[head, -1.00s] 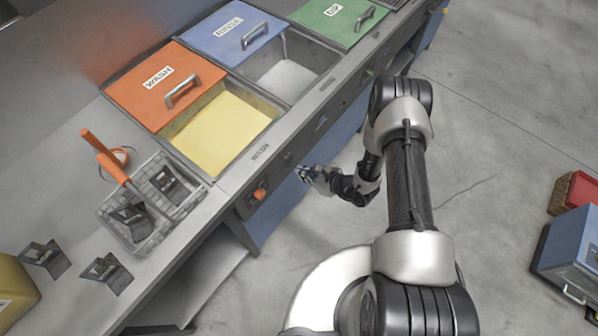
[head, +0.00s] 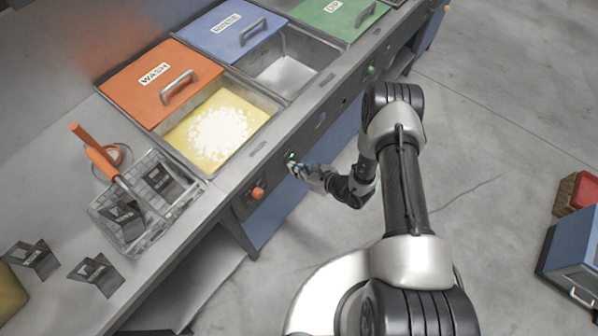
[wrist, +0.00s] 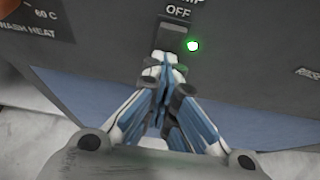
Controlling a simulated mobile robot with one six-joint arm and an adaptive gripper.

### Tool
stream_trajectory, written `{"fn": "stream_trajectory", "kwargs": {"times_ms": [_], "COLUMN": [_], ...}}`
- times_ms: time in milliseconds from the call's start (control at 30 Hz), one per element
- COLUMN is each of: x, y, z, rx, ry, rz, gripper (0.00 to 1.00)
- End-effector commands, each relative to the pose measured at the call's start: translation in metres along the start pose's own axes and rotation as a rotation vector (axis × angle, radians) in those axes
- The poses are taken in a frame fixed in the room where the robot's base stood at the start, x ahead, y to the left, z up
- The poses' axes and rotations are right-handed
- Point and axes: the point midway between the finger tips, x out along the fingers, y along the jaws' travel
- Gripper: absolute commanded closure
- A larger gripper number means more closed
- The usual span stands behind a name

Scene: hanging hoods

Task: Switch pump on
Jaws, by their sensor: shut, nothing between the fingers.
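The pump switch (wrist: 172,37) is a dark rocker below the OFF label on the front panel in the wrist view. A green lamp (wrist: 193,46) glows just right of it. My gripper (wrist: 165,62) is shut and empty, with its fingertips at the switch's lower end; I cannot tell whether they press on it. The fingertips hide part of the switch. In the head view my gripper (head: 295,167) is at the panel below the wash tank (head: 262,128). The yellow liquid there has a white, bubbly patch (head: 222,132).
An orange knob (head: 257,193) sits on the panel left of my gripper. An orange WASH lid (head: 150,88), a blue RINSE lid (head: 225,38) and a wire basket (head: 150,225) are on the bench. Boxes (head: 575,255) stand on the floor at right.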

Motion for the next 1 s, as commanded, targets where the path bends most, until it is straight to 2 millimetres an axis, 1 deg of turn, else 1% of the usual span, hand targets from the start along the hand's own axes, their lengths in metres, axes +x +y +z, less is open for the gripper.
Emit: {"fn": "stream_trajectory", "kwargs": {"times_ms": [33,467,800,900,1000], "x": [0.004,0.004,-0.003,-0.003,-0.004], "y": [-0.001,-0.001,-0.002,-0.002,-0.005], "z": [0.001,0.006,0.023,0.023,0.019], "rx": [-0.007,-0.012,-0.018,-0.018,-0.017], "ry": [-0.002,-0.006,-0.014,-0.013,-0.010], "rz": [0.001,0.002,0.003,0.004,0.004], "gripper": [1.00,1.00,1.00,1.00,1.00]}}
